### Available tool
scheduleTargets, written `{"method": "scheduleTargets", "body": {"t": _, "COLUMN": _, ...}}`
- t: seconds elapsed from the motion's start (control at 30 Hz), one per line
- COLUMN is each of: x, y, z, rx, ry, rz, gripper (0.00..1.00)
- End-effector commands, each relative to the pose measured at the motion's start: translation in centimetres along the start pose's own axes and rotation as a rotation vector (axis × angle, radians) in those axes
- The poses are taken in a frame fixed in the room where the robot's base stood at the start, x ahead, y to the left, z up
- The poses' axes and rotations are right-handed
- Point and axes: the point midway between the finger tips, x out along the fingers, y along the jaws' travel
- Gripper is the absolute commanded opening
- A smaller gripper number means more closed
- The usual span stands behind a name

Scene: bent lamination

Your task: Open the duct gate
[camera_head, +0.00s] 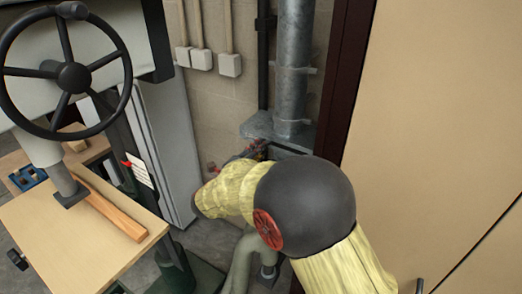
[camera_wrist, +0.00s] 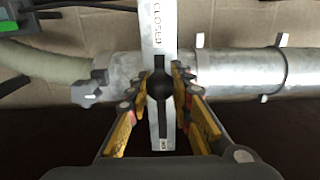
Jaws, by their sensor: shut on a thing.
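The duct gate shows in the wrist view as a flat pale metal plate (camera_wrist: 158,48) set across a round galvanized duct (camera_wrist: 235,76). The word CLOSED is printed near the plate's top end, and a small label near its bottom end is hard to read. A round black knob (camera_wrist: 159,85) sits at the middle of the plate, over a dark slot. My gripper (camera_wrist: 160,77) is shut on the knob, one finger on each side. In the head view the duct (camera_head: 293,65) stands upright, and my forearm hides most of the gate and gripper.
A pale flexible hose (camera_wrist: 50,59) joins the duct on the left in the wrist view. In the head view a machine with a black handwheel (camera_head: 73,76) and a wooden table (camera_head: 75,245) stand left. A tan panel (camera_head: 440,120) closes off the right.

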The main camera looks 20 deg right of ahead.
Motion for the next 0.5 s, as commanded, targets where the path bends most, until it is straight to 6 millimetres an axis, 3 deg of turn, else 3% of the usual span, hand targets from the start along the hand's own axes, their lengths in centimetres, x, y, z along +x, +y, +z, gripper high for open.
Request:
{"method": "scheduleTargets", "body": {"t": 0.13, "x": -0.01, "y": 0.07, "z": -0.01, "rx": -0.001, "ry": 0.0, "rz": 0.001, "gripper": 0.0}}
{"method": "scheduleTargets", "body": {"t": 0.5, "x": -0.02, "y": 0.11, "z": -0.01, "rx": -0.001, "ry": 0.0, "rz": 0.001, "gripper": 0.0}}
